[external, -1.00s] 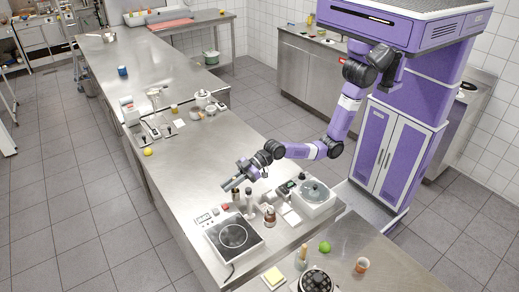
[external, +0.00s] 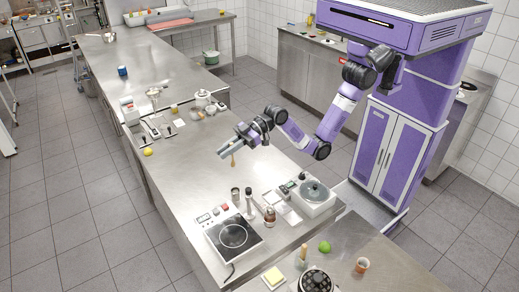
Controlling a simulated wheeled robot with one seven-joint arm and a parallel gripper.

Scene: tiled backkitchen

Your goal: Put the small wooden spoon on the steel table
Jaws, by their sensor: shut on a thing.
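My gripper (external: 228,150) is in the air above the middle of the long steel table (external: 185,185). It is shut on a small brown thing that hangs below its fingers and looks like the small wooden spoon (external: 233,161). The spoon is tiny in this view and its upper part is hidden by the fingers. It appears clear of the table top. A small dark cup (external: 235,194) stands on the table below and nearer the camera.
A hotplate (external: 232,237), a bottle (external: 269,215) and a white appliance with a lidded pot (external: 313,196) crowd the near end. A yellow lemon (external: 148,152) lies near the left edge. The table's middle, left of the gripper, is bare.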

